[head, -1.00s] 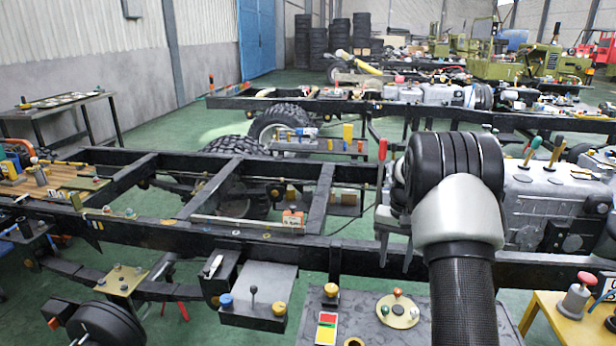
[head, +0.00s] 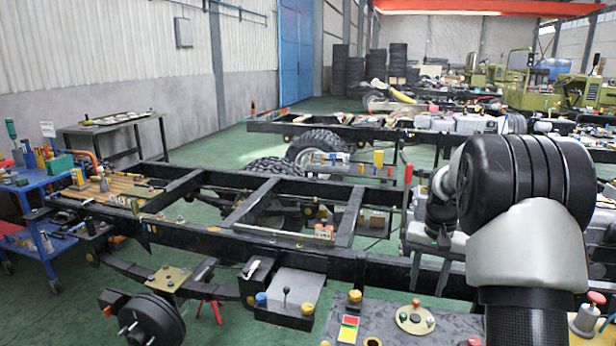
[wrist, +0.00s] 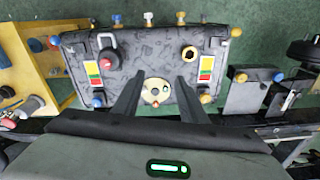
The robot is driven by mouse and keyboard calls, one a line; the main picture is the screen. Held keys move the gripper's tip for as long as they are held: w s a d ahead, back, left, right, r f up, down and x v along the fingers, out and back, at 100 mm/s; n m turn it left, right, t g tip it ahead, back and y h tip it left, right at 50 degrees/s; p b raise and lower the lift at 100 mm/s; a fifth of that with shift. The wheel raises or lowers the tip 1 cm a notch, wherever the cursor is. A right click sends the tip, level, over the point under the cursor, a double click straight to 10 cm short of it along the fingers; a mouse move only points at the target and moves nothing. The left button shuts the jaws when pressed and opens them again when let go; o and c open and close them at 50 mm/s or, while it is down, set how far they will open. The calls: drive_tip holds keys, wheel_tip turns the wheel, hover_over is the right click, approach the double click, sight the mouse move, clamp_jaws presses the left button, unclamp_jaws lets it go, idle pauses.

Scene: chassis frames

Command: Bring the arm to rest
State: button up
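My arm rises at the right of the head view and bends over at a thick black ringed joint. My gripper (head: 430,264) points down in front of the dark chassis rail. In the wrist view my gripper (wrist: 158,88) shows two dark fingers spread apart, with nothing held between them. A round cream plate with small knobs (wrist: 156,92) lies beyond and between the fingertips, on a dark grey speckled panel (wrist: 130,70). The same panel shows at the bottom of the head view (head: 395,325).
A black chassis frame (head: 220,240) crosses the view. A blue tool cart (head: 45,190) stands at the left and a dark table (head: 115,135) behind it. A yellow stand (wrist: 45,60) flanks the panel. Green floor (head: 60,310) is open at lower left.

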drive_tip(key=s+a+r+n+t+p, duration=0.1)
drive_tip(key=s+a+r+p, duration=0.15)
drive_tip(key=r, duration=0.45)
drive_tip(key=s+a+r+p, duration=0.2)
drive_tip(key=s+r, duration=0.1)
drive_tip(key=r, duration=0.4)
drive_tip(key=s+a+r+n+t+p, duration=0.1)
drive_tip(key=s+a+r+p, duration=0.2)
drive_tip(key=s+r, duration=0.2)
drive_tip(key=s+a+r+n+t+p, duration=0.1)
drive_tip(key=s+a+r+p, duration=0.2)
drive_tip(key=s+r, duration=0.3)
drive_tip(key=s+a+r+n+t+p, duration=0.2)
drive_tip(key=s+a+r+p, duration=0.2)
drive_tip(key=s, duration=0.9)
drive_tip(key=shift+p+v, duration=0.5)
drive_tip(key=shift+v, duration=0.35)
drive_tip(key=shift+w, duration=0.1)
